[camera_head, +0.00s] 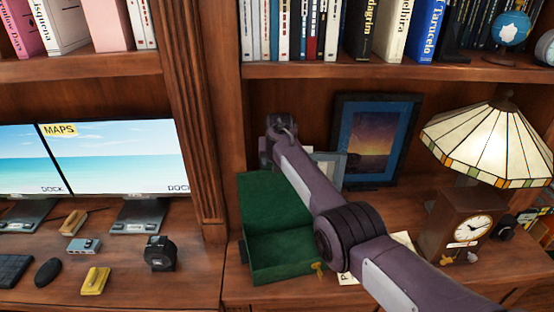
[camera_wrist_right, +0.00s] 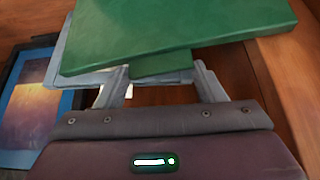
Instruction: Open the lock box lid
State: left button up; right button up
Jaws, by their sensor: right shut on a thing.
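The green lock box (camera_head: 283,262) stands on the right-hand desk with its lid (camera_head: 272,203) raised steeply at the back, so its inside shows. A brass key (camera_head: 318,268) sits at its front right corner. My right arm reaches over the box from the lower right, and its wrist is behind the lid's upper edge. In the right wrist view the lid (camera_wrist_right: 180,30) fills the top, and my right gripper (camera_wrist_right: 160,72) is shut on a small green part of it. In the head view the fingertips are hidden. My left gripper is in neither view.
A framed picture (camera_head: 376,140) leans behind the box, and a smaller pale frame (camera_head: 330,168) is partly behind my arm. A clock (camera_head: 462,232) and a stained-glass lamp (camera_head: 492,145) stand to the right. A bookcase upright (camera_head: 195,110) rises at left.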

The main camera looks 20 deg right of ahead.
jog(key=shift+d, duration=0.15)
jog(key=o, duration=1.4)
jog(key=shift+w+d+f, duration=0.15)
jog(key=shift+f, duration=0.05)
jog(key=shift+s+a+r, duration=0.2)
jog(key=shift+r, duration=0.15)
jog(key=shift+s+r, duration=0.3)
jog(key=shift+r, duration=0.3)
jog(key=shift+b+v, duration=0.6)
jog(key=shift+v, duration=2.2)
